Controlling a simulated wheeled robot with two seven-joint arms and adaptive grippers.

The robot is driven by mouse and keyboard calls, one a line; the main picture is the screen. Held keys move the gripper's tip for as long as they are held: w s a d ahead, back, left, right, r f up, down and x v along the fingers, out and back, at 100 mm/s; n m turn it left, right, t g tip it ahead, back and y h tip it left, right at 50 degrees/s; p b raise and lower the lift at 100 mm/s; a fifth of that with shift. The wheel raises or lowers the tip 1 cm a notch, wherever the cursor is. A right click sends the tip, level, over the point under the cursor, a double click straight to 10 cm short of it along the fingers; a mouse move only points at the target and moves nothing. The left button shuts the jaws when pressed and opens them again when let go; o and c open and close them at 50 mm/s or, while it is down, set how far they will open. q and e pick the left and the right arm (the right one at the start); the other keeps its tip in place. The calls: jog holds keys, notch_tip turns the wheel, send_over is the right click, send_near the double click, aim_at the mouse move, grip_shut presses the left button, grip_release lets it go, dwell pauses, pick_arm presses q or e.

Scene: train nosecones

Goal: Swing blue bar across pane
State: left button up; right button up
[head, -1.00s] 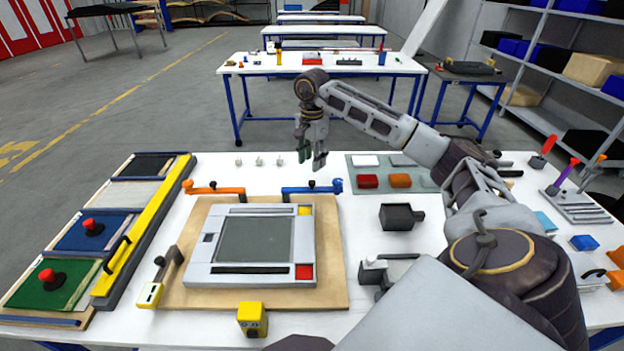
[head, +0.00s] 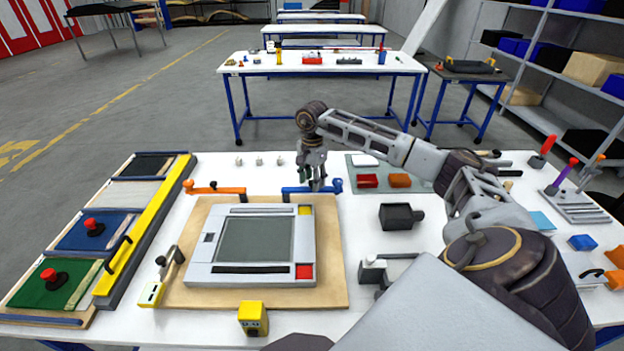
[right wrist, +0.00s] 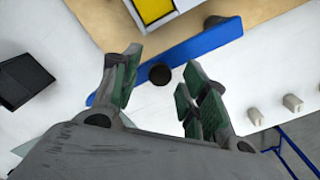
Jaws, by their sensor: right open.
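The blue bar (head: 296,190) lies along the far right edge of the wooden board, beyond the framed grey pane (head: 255,240). It also shows in the right wrist view (right wrist: 205,44), running diagonally, with a round black knob (right wrist: 160,75) on it. My right gripper (head: 314,184) hangs down over the bar from above. Its green-padded fingers (right wrist: 162,78) are open, one on each side of the knob, with no clear contact. Whether the fingertips reach down to knob height I cannot tell. The left gripper is not in view.
An orange bar (head: 215,190) sits at the board's far left, and a grey-handled clamp (head: 168,264) at its left edge. A yellow block (head: 252,318) stands in front. Small white pegs (head: 259,161) stand behind the board. A black block (head: 400,216) is to the right.

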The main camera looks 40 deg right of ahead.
grip_shut()
dwell(0.5)
